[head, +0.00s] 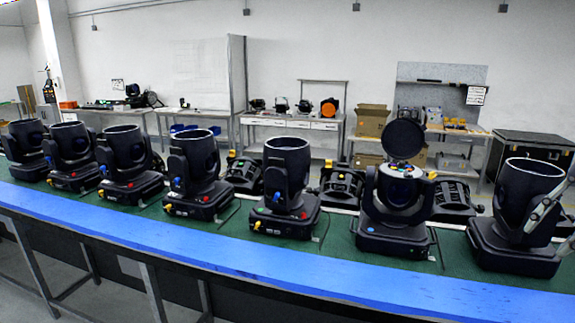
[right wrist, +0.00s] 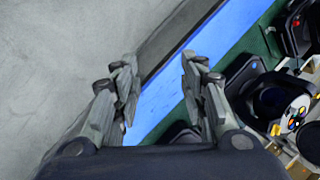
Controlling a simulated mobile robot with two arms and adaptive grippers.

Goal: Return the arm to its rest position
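My right gripper (head: 548,208) shows at the right edge of the head view, in front of the rightmost black par can (head: 500,245). In the right wrist view the right gripper (right wrist: 157,62) has its two grey fingers apart with nothing between them; the blue bench edge and grey floor lie beyond. My left gripper is not in view. The par can second from the right (head: 397,215) has its round lid (head: 403,138) raised, with coloured parts at its opening. Its coloured parts also show in the right wrist view (right wrist: 294,119).
Several more par cans, such as one with a red part (head: 285,185), stand in a row on the green bench top (head: 335,245) with a blue front edge (head: 260,262). Tables (head: 290,121) and cardboard boxes (head: 372,120) stand behind. Floor is open in front.

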